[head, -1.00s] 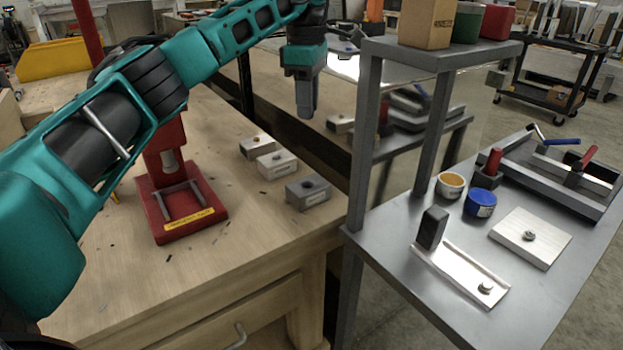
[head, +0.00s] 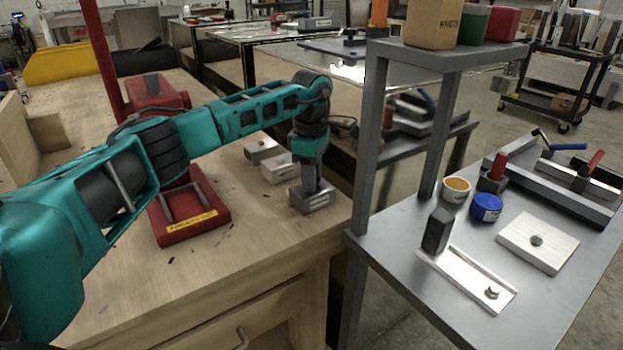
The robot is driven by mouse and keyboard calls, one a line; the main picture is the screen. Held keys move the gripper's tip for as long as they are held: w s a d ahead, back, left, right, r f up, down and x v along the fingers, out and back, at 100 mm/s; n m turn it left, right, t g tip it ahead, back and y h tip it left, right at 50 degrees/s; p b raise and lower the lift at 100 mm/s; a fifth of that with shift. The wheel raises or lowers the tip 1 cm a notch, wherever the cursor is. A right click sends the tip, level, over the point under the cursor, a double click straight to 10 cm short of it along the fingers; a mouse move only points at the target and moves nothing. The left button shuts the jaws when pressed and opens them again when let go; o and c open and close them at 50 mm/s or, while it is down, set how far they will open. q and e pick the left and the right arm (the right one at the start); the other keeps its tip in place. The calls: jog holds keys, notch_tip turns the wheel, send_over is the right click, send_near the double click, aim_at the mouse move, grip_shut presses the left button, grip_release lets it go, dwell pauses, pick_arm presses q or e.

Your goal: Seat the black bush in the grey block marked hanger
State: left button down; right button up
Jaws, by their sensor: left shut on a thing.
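A row of blocks stands on the wooden bench. The nearest is a grey block (head: 311,200) with a small label on its front that is too small to read. My left gripper (head: 311,184) points straight down on top of this grey block, over where its hole is. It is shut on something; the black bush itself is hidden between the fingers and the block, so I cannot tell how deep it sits. My right gripper is not in view.
A pale block (head: 280,168) and another grey-topped block (head: 262,150) stand just behind. A red press (head: 190,222) stands to the left. A metal table (head: 390,255) with a shelf post is close on the right. The bench front is clear apart from scraps.

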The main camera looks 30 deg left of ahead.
pick_arm(q)
jog(key=shift+s+f, duration=0.1)
jog(key=shift+f, duration=0.35)
jog(key=shift+s+d+f, duration=0.1)
jog(key=shift+f, duration=0.4)
jog(key=c, duration=0.9)
grip_release()
jog(key=shift+d+f+b, duration=0.1)
jog(key=shift+d+b, duration=0.05)
jog(key=shift+b, duration=0.15)
jog(key=shift+c, duration=0.2)
jog(key=shift+r, duration=0.35)
notch_tip(320, 180, up, 13)
jog(key=p, duration=0.1)
jog(key=shift+w+a, duration=0.25)
jog(key=shift+f, duration=0.15)
